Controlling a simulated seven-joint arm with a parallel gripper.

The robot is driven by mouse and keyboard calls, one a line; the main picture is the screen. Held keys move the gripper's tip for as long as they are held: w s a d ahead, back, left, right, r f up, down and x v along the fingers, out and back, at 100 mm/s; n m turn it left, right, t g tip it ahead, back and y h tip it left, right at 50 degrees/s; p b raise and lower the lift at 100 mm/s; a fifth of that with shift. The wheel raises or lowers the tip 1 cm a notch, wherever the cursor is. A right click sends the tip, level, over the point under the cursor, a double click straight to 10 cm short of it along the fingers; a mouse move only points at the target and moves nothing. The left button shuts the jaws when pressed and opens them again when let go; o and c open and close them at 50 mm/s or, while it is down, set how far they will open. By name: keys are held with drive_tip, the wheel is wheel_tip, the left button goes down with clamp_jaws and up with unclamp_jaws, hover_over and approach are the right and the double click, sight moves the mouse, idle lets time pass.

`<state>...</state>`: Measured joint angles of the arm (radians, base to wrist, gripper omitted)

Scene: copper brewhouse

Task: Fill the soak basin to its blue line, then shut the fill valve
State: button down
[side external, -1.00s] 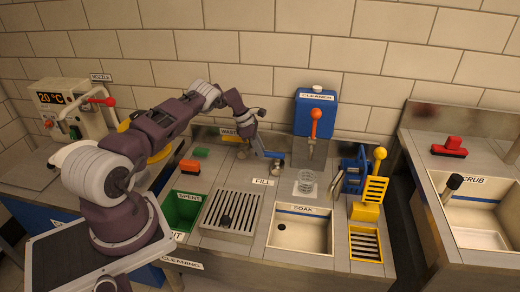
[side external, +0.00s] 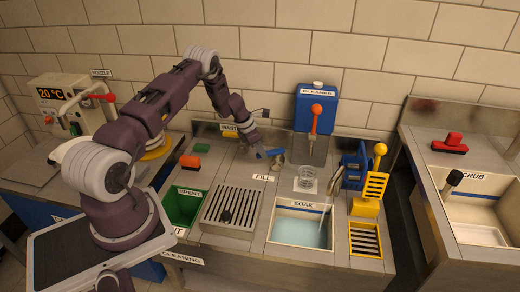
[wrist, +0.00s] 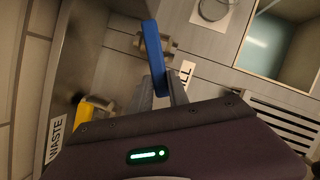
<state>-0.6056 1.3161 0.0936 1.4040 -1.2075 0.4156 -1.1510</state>
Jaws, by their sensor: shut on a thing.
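The soak basin (side external: 276,236) holds pale blue water (side external: 300,232), and a thin stream falls into it from the curved metal spout (side external: 336,183). The basin's blue line (side external: 300,212) shows on the back wall, with the water surface apparently below it. My gripper (side external: 263,155) is at the blue lever of the fill valve (side external: 275,153), behind the FILL label. In the wrist view the blue lever (wrist: 153,55) stands between my fingers (wrist: 160,95), which are shut on it. The fingertips are partly hidden. A corner of the basin (wrist: 240,62) shows there too.
A clear glass (side external: 306,180) stands behind the basin. The blue cleaner tank (side external: 315,112) with its orange-knobbed lever is behind that. A yellow rack (side external: 375,188) stands to the right. A drain grate (side external: 230,208) and the green spent bin (side external: 183,206) lie left.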

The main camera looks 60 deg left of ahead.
drive_tip(key=shift+w+d+r, duration=0.15)
drive_tip(key=shift+w, duration=0.05)
idle(0.3)
drive_tip(key=c, duration=1.3)
unclamp_jaws()
drive_tip(key=shift+c, duration=0.2)
drive_tip(key=shift+o, duration=0.5)
drive_tip(key=shift+s, duration=0.1)
drive_tip(key=v, duration=0.7)
